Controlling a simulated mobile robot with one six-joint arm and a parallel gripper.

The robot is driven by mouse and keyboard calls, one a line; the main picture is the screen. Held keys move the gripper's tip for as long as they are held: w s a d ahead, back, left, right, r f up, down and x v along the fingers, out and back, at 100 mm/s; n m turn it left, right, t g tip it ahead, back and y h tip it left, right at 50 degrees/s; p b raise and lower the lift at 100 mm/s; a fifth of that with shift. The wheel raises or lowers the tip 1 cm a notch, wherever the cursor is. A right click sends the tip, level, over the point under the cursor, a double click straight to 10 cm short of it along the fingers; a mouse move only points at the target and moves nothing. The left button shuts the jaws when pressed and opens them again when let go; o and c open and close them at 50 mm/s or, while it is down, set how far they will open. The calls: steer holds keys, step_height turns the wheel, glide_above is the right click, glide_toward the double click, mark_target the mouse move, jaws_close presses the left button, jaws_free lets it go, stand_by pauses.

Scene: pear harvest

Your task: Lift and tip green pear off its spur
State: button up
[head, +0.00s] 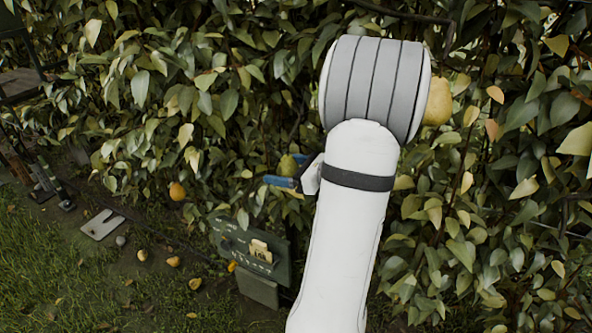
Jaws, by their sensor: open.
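A green pear (288,166) hangs at the edge of the foliage, left of my white arm in the head view. My gripper (287,171) has blue fingers and is open. One finger shows just below the pear and part of the other beside its upper right. The pear appears between them, but I cannot tell whether either finger touches it. My arm hides most of the gripper body. The pear's stem and spur are too small and shaded to make out.
A dense leafy hedge fills the back. A yellow pear (438,100) hangs right of my arm, and an orange pear (177,191) hangs low on the left. Several fallen pears lie on the grass.

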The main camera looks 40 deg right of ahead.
steer(key=shift+w+a, duration=0.1)
steer(key=shift+w, duration=0.2)
steer(key=shift+c, duration=0.5)
steer(key=c, duration=1)
steer(key=shift+s+a+m+g+p, duration=0.25)
steer(key=shift+s+m+g+p, duration=0.15)
steer(key=shift+p, duration=1.25)
steer(key=shift+s+f, duration=0.1)
steer(key=shift+s+a+m+g+p, duration=0.3)
steer(key=shift+m+g+p, duration=0.2)
steer(key=shift+p, duration=1.15)
steer(key=shift+s+p, duration=0.15)
steer(key=shift+p, duration=0.25)
